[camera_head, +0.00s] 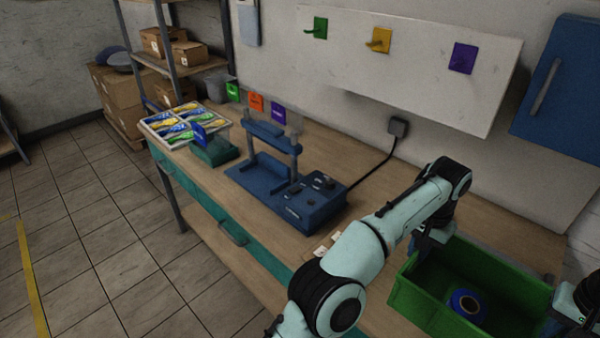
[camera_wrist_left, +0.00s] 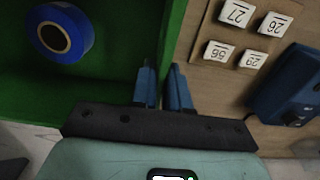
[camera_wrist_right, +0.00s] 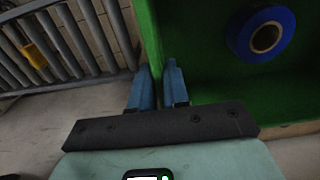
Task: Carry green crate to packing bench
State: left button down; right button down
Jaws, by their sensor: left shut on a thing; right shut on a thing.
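The green crate (camera_head: 425,312) is at the right end of the wooden bench (camera_head: 365,165). I cannot tell whether it rests on the top or hangs just above it. A blue tape roll (camera_head: 466,304) lies inside, also seen in the left wrist view (camera_wrist_left: 60,33) and right wrist view (camera_wrist_right: 262,36). My left gripper (camera_head: 428,243) is shut on one crate wall; its fingers (camera_wrist_left: 163,88) straddle the wall. My right gripper (camera_wrist_right: 158,86) is shut on the opposite wall. In the head view only part of it shows at the right edge.
A blue press (camera_head: 300,203) stands on the bench left of the crate. White numbered tiles (camera_wrist_left: 248,38) lie on the bench beside the crate. A partitioned tray (camera_head: 150,124) is at the far left end. A grey barred rack (camera_wrist_right: 75,45) stands beyond my right gripper.

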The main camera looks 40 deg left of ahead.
aim_at(412, 264)
pick_arm(q)
jog(key=shift+w+r, duration=0.1)
jog(key=shift+r, duration=0.05)
pick_arm(e)
jog(key=shift+w+r, duration=0.1)
jog(key=shift+r, duration=0.05)
